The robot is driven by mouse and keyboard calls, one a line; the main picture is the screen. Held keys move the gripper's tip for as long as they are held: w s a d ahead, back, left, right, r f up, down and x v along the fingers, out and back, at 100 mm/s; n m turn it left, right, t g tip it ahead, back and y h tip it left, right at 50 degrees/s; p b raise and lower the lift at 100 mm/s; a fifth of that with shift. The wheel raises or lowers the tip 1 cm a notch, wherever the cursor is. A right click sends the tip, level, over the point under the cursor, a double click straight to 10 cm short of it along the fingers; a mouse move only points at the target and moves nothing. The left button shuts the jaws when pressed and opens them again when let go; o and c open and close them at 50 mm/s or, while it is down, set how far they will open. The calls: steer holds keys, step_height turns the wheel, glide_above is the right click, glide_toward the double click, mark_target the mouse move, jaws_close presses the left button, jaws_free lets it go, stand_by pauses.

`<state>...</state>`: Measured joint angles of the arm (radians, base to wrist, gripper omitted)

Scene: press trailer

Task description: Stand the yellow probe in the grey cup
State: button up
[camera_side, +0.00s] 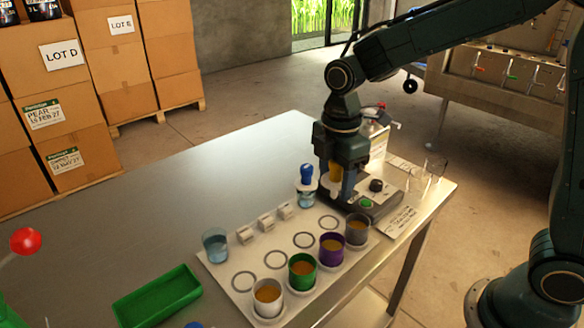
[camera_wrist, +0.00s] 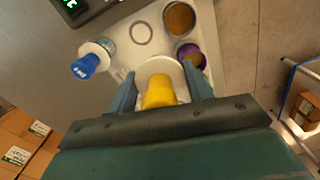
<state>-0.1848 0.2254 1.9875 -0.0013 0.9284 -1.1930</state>
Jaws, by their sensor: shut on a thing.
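The yellow probe (camera_side: 336,172) is held upright in my gripper (camera_side: 342,182), raised above the board and meter. In the wrist view the yellow probe (camera_wrist: 159,91) shows between both fingers of my gripper (camera_wrist: 163,88), with a pale disc below its cap. The probe's lower end is mostly hidden. The grey cup (camera_side: 357,240) stands on the white board at its right end, holding amber liquid. It is below and to the right of my gripper in the side view, apart from the probe. The grey cup appears at the top of the wrist view (camera_wrist: 179,18).
Purple (camera_side: 332,257), green (camera_side: 302,280) and white (camera_side: 267,308) cups line the board's front edge. A blue probe (camera_side: 307,176) stands left of my gripper. A meter (camera_side: 365,200) sits behind the grey cup. A clear blue glass (camera_side: 215,247) and green tray (camera_side: 158,297) stand left.

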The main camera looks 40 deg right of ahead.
glide_toward(359, 218)
steer(key=shift+s+a+f+m, duration=0.2)
steer(key=shift+s+a+f, duration=0.1)
steer(key=shift+a, duration=0.15)
steer(key=shift+s+a+f+m, duration=0.2)
steer(key=shift+a+f, duration=0.1)
steer(key=shift+a, duration=0.1)
steer(key=shift+f, duration=0.2)
steer(key=shift+f, duration=2.7)
steer(key=shift+f, duration=0.6)
steer(key=o, duration=0.8)
steer(key=shift+o, duration=0.2)
steer(key=shift+r, duration=0.1)
step_height(359, 218, up, 11)
stand_by(0.4)
stand_by(0.4)
